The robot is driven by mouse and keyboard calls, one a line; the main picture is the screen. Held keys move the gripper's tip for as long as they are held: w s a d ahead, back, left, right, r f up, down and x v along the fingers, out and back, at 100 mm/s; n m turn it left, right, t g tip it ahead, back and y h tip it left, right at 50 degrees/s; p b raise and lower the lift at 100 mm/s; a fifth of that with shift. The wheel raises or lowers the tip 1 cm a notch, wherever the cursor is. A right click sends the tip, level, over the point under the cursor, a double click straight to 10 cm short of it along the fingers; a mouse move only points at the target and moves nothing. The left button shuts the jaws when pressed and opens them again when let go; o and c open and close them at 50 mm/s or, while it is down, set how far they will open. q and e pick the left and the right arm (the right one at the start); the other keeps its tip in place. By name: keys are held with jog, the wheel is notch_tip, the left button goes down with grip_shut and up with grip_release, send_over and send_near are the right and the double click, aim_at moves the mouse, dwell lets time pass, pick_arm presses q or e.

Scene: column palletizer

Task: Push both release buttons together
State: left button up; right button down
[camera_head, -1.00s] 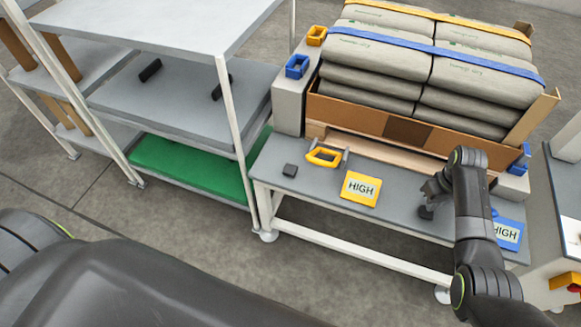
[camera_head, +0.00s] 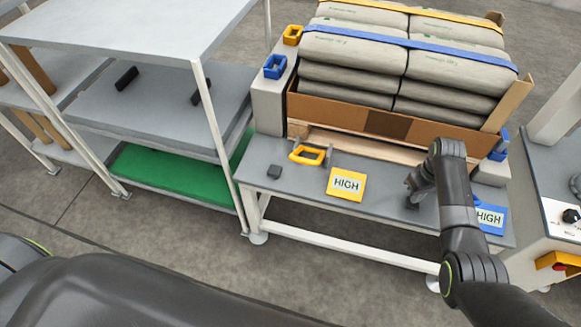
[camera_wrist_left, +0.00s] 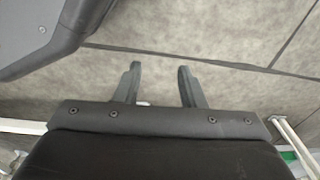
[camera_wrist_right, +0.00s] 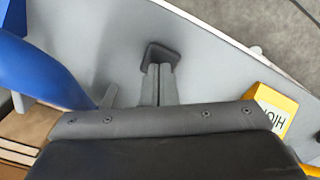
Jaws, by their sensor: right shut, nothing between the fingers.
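A small dark block (camera_head: 274,172), which looks like one release button, sits on the left end of the grey bench (camera_head: 385,197). My right gripper (camera_head: 411,203) is low over the bench's right part, with its fingers shut and empty. In the right wrist view, a dark square pad (camera_wrist_right: 163,50), which looks like the other button, lies right at the shut fingertips (camera_wrist_right: 159,68). I cannot tell whether they touch it. In the left wrist view, my left gripper (camera_wrist_left: 157,66) is open and empty above bare floor. The head view does not show its fingers.
Strapped grey sacks (camera_head: 400,60) fill a cardboard tray behind the bench. A yellow handle (camera_head: 307,155), a yellow HIGH card (camera_head: 346,184) and a blue HIGH card (camera_head: 490,219) are on the bench. A shelf rack (camera_head: 160,100) stands left, a control console (camera_head: 562,200) right.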

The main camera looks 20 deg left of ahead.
pick_arm(q)
jog(key=shift+s+a+f+p, duration=0.2)
jog(key=shift+s+f+p, duration=0.2)
jog(key=shift+s+f, duration=0.1)
jog(key=shift+s+a+f+p, duration=0.2)
jog(key=shift+s+f+p, duration=0.15)
jog(key=shift+s, duration=0.15)
pick_arm(e)
jog(key=shift+r, duration=0.55)
